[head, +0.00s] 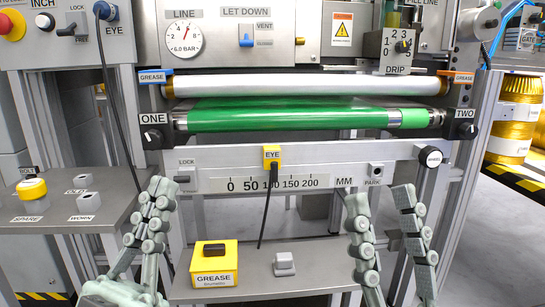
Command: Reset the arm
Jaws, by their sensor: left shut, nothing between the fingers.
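My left gripper (158,190) is at the lower left, in front of the machine's frame. Its fingers are together and hold nothing. My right gripper (382,200) is at the lower right. Its two fingers point up and stand apart, with nothing visible between them. Both grippers appear in front of the machine, below the green roller (290,117) and the silver roller (300,85). Whether either touches anything cannot be told.
A left side shelf (40,215) carries a yellow-capped knob (31,188) and two small grey blocks. A lower shelf (300,275) holds a yellow GREASE box (213,265) and a grey block (284,263). A dark cable (266,215) hangs from the yellow EYE block (272,157). Yellow drums (513,120) stand at right.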

